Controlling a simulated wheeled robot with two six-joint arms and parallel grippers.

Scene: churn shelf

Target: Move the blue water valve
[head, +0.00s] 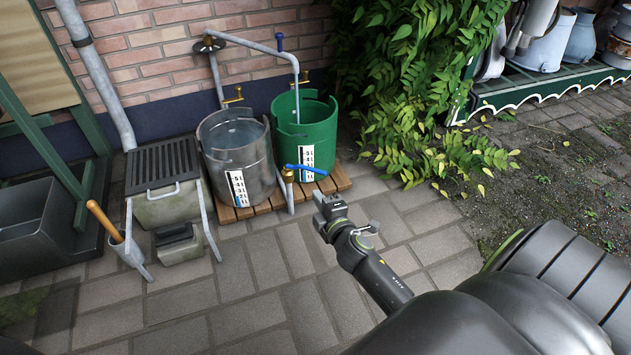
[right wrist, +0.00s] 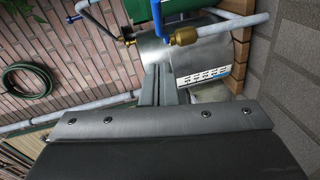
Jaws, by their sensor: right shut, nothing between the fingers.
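The blue valve lever (head: 305,170) sits on a brass valve (head: 288,176) atop a short grey pipe, in front of the two buckets. It points right, across the front of the green bucket. In the right wrist view, part of the blue lever (right wrist: 157,16) shows near the brass fitting (right wrist: 184,37). My right gripper (head: 323,202) is shut and empty. In the head view it appears below and slightly right of the lever, apart from it. My left gripper is not in view.
A grey metal bucket (head: 235,150) and a green bucket (head: 318,128) stand on a wooden pallet (head: 262,209). A bent pipe (head: 250,46) with another blue handle (head: 279,42) rises behind them. A grated box (head: 163,168) stands left. The paving (head: 225,325) in front is clear.

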